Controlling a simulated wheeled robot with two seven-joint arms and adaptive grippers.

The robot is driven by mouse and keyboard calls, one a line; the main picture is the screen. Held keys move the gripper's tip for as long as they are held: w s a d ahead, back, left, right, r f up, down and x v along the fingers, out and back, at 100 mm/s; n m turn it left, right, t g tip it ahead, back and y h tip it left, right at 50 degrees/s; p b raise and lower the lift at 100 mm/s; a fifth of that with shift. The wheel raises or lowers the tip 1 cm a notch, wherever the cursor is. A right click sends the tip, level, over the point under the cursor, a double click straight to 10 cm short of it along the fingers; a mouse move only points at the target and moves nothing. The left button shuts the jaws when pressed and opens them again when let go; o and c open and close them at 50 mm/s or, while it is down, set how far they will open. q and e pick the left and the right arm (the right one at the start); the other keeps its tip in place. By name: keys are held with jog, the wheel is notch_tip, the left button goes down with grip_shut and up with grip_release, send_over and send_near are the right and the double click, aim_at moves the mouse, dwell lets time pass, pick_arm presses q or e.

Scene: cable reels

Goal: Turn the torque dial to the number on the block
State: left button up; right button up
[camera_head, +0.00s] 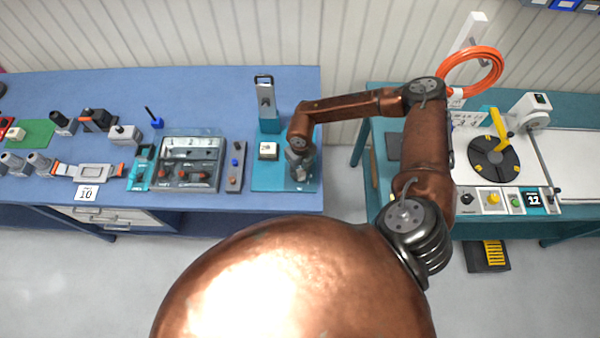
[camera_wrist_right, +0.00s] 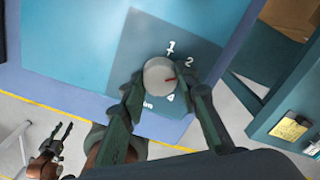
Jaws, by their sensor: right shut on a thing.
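The torque dial (camera_wrist_right: 157,73) is a round pale knob on a dark grey panel (camera_wrist_right: 135,38) in the right wrist view. Its red mark points right, slightly below the printed 2. The numbers 1, 2 and 4 show around it; my fingers hide part of the scale. My right gripper (camera_wrist_right: 164,80) is shut on the dial, one finger on each side. In the head view my right gripper (camera_head: 300,177) covers the dial. The block (camera_head: 268,150) stands just left of it; its number is too small to read surely. My left gripper (camera_wrist_right: 56,138) hangs lower left, open and empty.
A tall grey stand (camera_head: 265,98) rises behind the block on the teal mat (camera_head: 270,183). A grey slotted tray (camera_head: 190,160) and a narrow button strip (camera_head: 235,168) lie to the left. A gap separates this blue bench from the teal bench (camera_head: 375,195).

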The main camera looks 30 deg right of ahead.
aim_at(300, 172)
jog(key=shift+n+b, duration=0.3)
jog(key=shift+n, duration=0.3)
jog(key=o, duration=1.2)
jog(key=shift+c, duration=0.2)
notch_tip(300, 172, up, 12)
